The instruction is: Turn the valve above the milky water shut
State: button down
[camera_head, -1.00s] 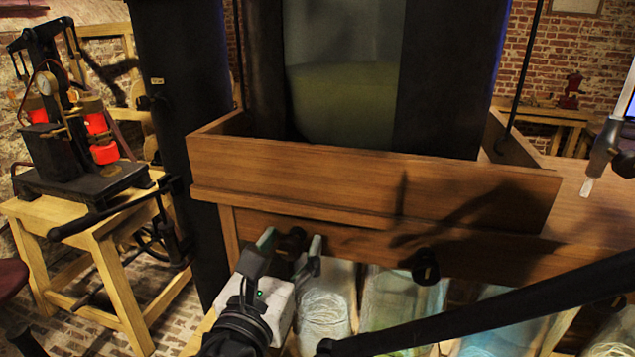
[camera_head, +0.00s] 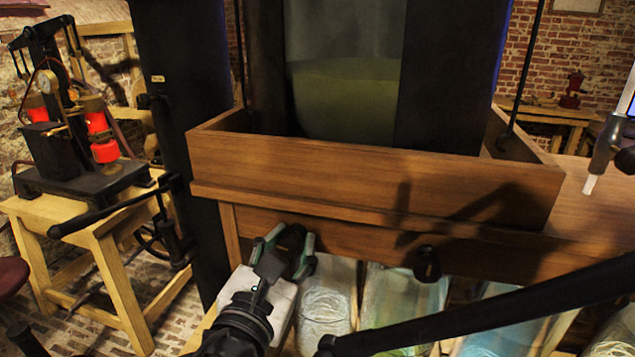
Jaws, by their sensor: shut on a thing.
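A black valve knob (camera_head: 291,235) sits on the front of the wooden bench at its left end, above a glass jar (camera_head: 324,308) with whitish, cloudy contents. My gripper (camera_head: 290,245) is shut on this knob, with one green-grey finger on each side of it. The fingers hide part of the knob. A second black valve (camera_head: 427,264) sits further right, above a jar with greenish contents (camera_head: 405,292). That valve is free of the gripper. How far the held knob is turned cannot be told.
A wooden trough (camera_head: 370,185) stands above the valves, with a large tank behind it. A bluish jar (camera_head: 498,322) is at the lower right. A black bar (camera_head: 490,308) crosses in front of the jars. A pump (camera_head: 75,150) stands on a wooden stand at left.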

jog(key=m, duration=0.4)
jog(key=shift+d+f+m+b, duration=0.1)
jog(key=shift+m+b, duration=0.2)
jog(key=shift+b, duration=0.1)
jog(key=m, duration=0.3)
jog(key=shift+m+b, duration=0.3)
jog(key=shift+b, duration=0.05)
jog(key=m, duration=0.3)
jog(key=shift+m, duration=0.3)
jog(key=shift+f+m+b, duration=0.1)
jog(key=shift+m+b, duration=0.4)
jog(key=shift+m, duration=1.4)
jog(key=c, duration=1.3)
grip_release()
jog(key=shift+s, duration=0.15)
jog(key=shift+v, duration=3.65)
